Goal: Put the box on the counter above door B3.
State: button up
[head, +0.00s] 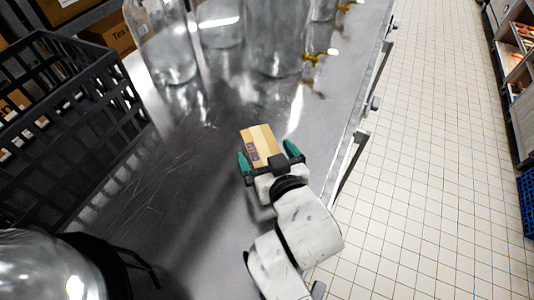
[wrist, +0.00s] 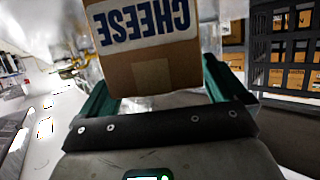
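The box is a small brown carton with tape and a label (head: 260,145). It is over the steel counter (head: 190,175) in the head view. In the wrist view the box (wrist: 150,45) fills the upper middle, with "CHEESE" upside down on its face. My gripper (head: 268,158) has its teal fingers on either side of the box, seemingly touching it. The wrist view also shows my gripper (wrist: 160,92) closed around it. I cannot tell whether the box touches the counter. No door label, B3 included, is readable.
A black crate (head: 110,85) stands at left on the counter. Large glass dispensers (head: 275,40) with brass taps (head: 320,55) stand at the far end. A glass dome (head: 45,270) is at lower left. The counter's edge with door handles (head: 355,155) borders the tiled floor (head: 430,170).

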jog(key=shift+r, duration=0.1)
jog(key=shift+s+r, duration=0.1)
jog(key=shift+s, duration=0.05)
jog(key=v, duration=1.1)
jog(key=shift+s+d+b, duration=0.2)
jog(key=shift+s+b, duration=0.1)
jog(key=shift+s, duration=0.05)
jog(key=shift+r, duration=0.1)
